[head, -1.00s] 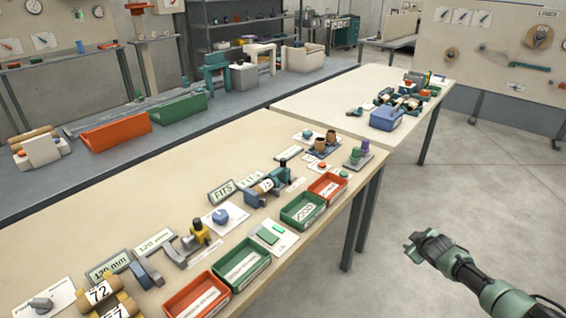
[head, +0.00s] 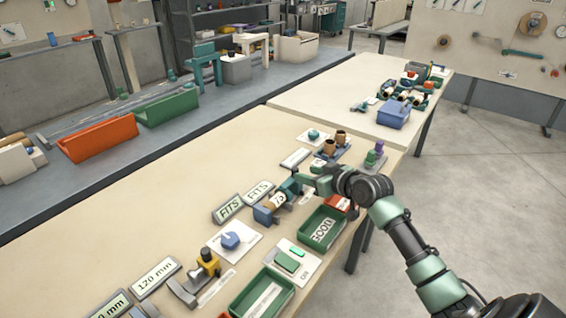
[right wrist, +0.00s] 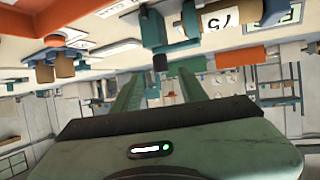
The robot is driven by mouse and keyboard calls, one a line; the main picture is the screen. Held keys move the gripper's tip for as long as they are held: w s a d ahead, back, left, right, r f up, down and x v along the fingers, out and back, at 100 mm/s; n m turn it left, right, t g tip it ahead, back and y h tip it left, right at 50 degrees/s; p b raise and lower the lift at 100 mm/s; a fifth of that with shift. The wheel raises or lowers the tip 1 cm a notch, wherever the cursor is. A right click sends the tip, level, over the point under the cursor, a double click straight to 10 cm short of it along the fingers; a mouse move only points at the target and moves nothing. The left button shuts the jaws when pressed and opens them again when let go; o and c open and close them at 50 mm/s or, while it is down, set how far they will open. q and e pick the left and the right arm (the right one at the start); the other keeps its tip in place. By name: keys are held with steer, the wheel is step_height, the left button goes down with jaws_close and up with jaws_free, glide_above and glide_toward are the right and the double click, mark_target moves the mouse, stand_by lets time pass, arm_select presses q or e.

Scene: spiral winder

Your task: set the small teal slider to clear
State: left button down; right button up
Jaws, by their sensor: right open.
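A small bright teal slider piece (head: 297,252) sits on a white plate (head: 307,270) beside a larger green block (head: 288,262). The plate's lettering is too small to read surely. My right gripper (head: 308,181) is open and empty over the table, farther back than this plate. It is close to the teal end of a blue winder (head: 264,213) bearing a numbered roll (head: 278,200); I cannot tell whether they touch. In the right wrist view my gripper's two fingers (right wrist: 158,88) stand apart, with the roll (right wrist: 222,18) beyond them. My left gripper is out of view.
Green bins (head: 324,229) and (head: 263,293) line the table's front edge, with an orange bin (head: 340,203) partly behind my arm. A blue knob (head: 231,240) and a yellow device (head: 208,262) stand left of the plate.

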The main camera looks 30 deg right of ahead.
mark_target(295, 168)
steer(key=x, duration=0.3)
steer(key=shift+w+a+r, duration=0.1)
steer(key=shift+w+r, duration=0.05)
steer(key=x, duration=0.2)
steer(key=shift+w, duration=0.3)
steer(key=shift+w+f, duration=0.3)
steer(key=shift+f, duration=0.05)
steer(key=shift+w, duration=0.2)
steer(key=shift+f, duration=0.1)
steer(key=c, duration=0.8)
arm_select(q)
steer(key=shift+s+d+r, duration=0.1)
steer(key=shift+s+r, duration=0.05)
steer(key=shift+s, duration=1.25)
arm_select(e)
jaws_close()
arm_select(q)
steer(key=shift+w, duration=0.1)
